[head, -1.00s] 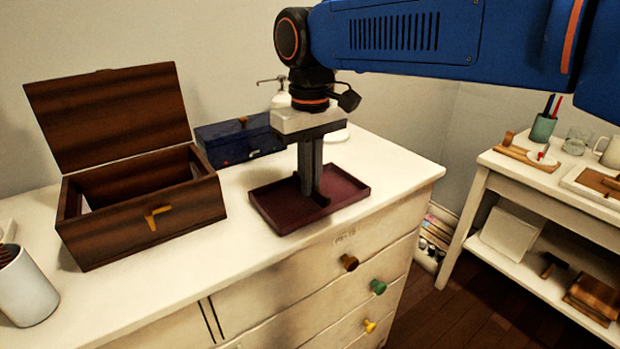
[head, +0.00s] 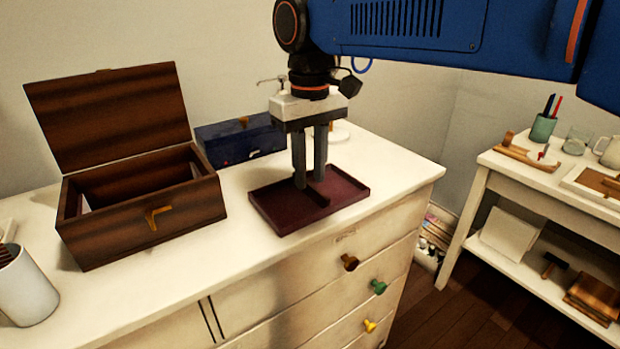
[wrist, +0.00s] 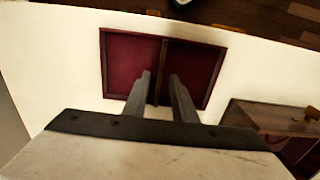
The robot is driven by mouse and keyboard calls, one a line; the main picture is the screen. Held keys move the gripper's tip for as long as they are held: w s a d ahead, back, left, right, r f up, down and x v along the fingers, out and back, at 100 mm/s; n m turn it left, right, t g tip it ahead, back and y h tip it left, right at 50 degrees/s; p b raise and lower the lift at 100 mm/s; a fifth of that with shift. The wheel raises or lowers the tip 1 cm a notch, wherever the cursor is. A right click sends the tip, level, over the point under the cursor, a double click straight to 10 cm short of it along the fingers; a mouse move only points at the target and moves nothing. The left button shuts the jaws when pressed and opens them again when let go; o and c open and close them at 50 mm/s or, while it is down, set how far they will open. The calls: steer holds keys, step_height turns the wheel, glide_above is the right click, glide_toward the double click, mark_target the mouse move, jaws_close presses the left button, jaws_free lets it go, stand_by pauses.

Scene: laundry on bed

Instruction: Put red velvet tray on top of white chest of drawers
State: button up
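The red velvet tray (head: 275,207) lies flat on top of the white chest of drawers (head: 190,268), near its right end. In the wrist view the tray (wrist: 196,68) shows a dark red floor and a divider down its middle. My gripper (head: 309,184) points down over the tray, its two fingers apart with a gap between them. In the wrist view the fingers (wrist: 162,78) stand on either side of the divider, with nothing clamped between them. I cannot tell exactly how far the fingertips are above the tray.
An open wooden box (head: 140,212) stands left of the tray, and a dark blue box (head: 240,140) behind it. A pump bottle (head: 280,98) is behind my gripper. A white cup (head: 25,287) is at the far left. A white shelf table (head: 550,190) stands to the right.

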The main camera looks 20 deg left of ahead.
mark_target(310, 184)
step_height(310, 184, up, 10)
stand_by(0.4)
steer(key=d+f+m+t+y, duration=0.1)
steer(key=d+f+m, duration=0.3)
steer(key=d, duration=0.9)
steer(key=d+f+m+t, duration=0.1)
steer(key=d+f, duration=0.4)
steer(key=d, duration=0.9)
steer(key=s+d+f+m+t, duration=0.1)
steer(key=s+d+f+m, duration=0.1)
steer(key=s+d+f, duration=0.4)
steer(key=s+d+f+m+t+h, duration=0.1)
steer(key=s+d+f+m, duration=0.2)
steer(key=s+d+f, duration=0.3)
steer(key=d+f, duration=0.4)
steer(key=f, duration=0.1)
steer(key=shift+f+t, duration=0.35)
steer(key=shift+t, duration=0.05)
